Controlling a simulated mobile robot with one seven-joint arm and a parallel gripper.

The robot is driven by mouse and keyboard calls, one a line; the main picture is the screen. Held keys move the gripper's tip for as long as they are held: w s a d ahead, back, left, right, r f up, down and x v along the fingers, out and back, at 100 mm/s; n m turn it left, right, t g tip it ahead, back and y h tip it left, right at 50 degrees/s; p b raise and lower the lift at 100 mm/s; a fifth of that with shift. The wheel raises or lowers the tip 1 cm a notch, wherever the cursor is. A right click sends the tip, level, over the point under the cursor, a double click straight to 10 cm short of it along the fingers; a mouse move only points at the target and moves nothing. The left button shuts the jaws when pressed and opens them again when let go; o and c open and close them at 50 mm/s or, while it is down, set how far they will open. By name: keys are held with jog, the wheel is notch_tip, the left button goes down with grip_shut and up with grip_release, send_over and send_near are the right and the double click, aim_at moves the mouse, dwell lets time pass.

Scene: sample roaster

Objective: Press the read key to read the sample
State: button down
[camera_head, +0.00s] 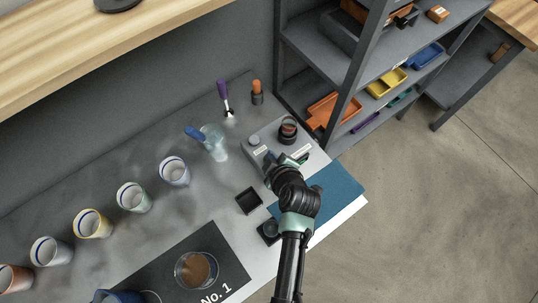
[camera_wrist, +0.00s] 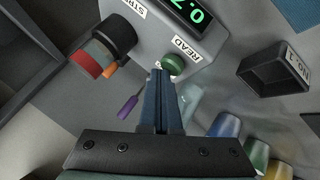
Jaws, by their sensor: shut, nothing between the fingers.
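The grey reader (camera_head: 318,157) stands on the bench. In the wrist view its green round read key (camera_wrist: 173,64) sits beside the "READ" label (camera_wrist: 184,48), and part of a lit green display (camera_wrist: 190,12) shows at the top edge. The key also shows in the head view (camera_head: 254,140). My gripper (camera_wrist: 158,68) is shut and empty, with its fingertips just beside the key, to its left in the wrist view. I cannot tell whether they touch it. In the head view my gripper (camera_head: 270,158) is over the reader, its tips partly hidden by my wrist.
A black cylinder with a red part (camera_wrist: 115,36) rises from the reader. Several cups (camera_head: 133,197) line the bench; shelves (camera_head: 335,75) stand behind.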

jog(key=shift+r+p, duration=0.7)
jog(key=shift+r, duration=0.25)
jog(key=shift+r, duration=0.1)
jog(key=shift+r+p, duration=1.95)
jog(key=shift+r, duration=0.45)
jog(key=shift+r, duration=0.1)
